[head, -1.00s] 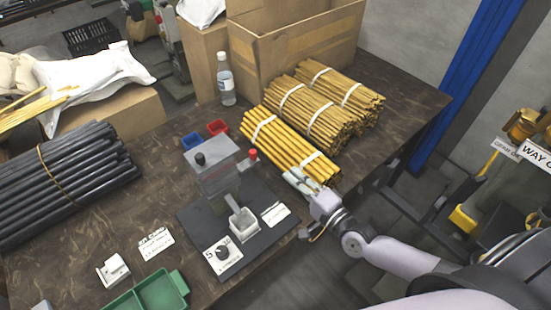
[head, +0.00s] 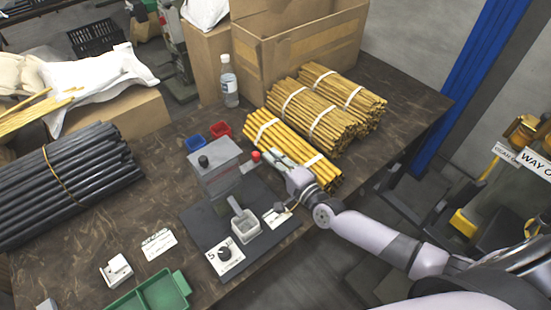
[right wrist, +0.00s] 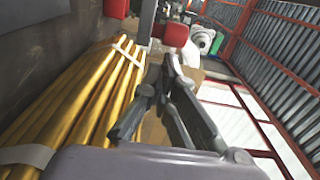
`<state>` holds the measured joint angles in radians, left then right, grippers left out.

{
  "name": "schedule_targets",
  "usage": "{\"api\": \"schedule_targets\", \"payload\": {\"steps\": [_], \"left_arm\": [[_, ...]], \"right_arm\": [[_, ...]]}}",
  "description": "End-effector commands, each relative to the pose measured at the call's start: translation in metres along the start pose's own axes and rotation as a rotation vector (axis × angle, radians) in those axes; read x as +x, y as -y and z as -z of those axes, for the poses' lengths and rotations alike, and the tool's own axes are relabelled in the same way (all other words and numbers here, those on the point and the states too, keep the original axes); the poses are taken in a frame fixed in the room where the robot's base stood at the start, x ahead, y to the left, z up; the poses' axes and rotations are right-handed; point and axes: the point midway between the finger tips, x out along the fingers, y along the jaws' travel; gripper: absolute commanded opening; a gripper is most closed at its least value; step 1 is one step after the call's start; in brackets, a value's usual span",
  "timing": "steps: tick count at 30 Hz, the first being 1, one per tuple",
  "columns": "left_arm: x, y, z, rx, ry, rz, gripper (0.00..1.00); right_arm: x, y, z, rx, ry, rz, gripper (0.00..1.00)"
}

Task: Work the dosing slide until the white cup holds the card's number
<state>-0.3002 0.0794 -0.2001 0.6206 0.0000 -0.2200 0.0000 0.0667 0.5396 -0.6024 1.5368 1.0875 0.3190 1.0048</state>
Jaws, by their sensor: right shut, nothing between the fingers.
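The grey dosing device (head: 217,172) stands on a dark base plate (head: 198,228), with a black knob on top and a red knob (head: 256,155) at its right side. The red knob also shows in the right wrist view (right wrist: 176,35). A chute slopes to the white cup (head: 246,233); its contents are too small to tell. A white card (head: 226,261) with a black dial seems to read 5. My right gripper (head: 273,161) is shut and empty, close beside the red knob; its fingers (right wrist: 160,90) show below the knob in the wrist view. My left gripper is out of view.
Bundles of yellow rods (head: 290,148) lie right beside and behind my right gripper. A bottle (head: 229,82), a green tray (head: 160,294), a white block (head: 115,270) and dark rods (head: 70,190) are also on the table.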

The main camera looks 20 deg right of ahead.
Motion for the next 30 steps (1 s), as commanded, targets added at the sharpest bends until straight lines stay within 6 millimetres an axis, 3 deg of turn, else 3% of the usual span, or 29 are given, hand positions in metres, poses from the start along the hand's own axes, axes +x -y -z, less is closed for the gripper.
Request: {"api": "schedule_targets", "payload": {"steps": [4,12,30], "left_arm": [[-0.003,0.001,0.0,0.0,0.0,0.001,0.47],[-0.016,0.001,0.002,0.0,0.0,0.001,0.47],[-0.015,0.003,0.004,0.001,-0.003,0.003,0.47]], "right_arm": [[0.0,0.001,-0.006,0.002,0.001,0.0,0.0],[-0.001,0.001,-0.043,0.002,0.0,-0.001,0.0],[-0.003,0.0,-0.048,0.001,0.003,-0.001,0.0]]}}
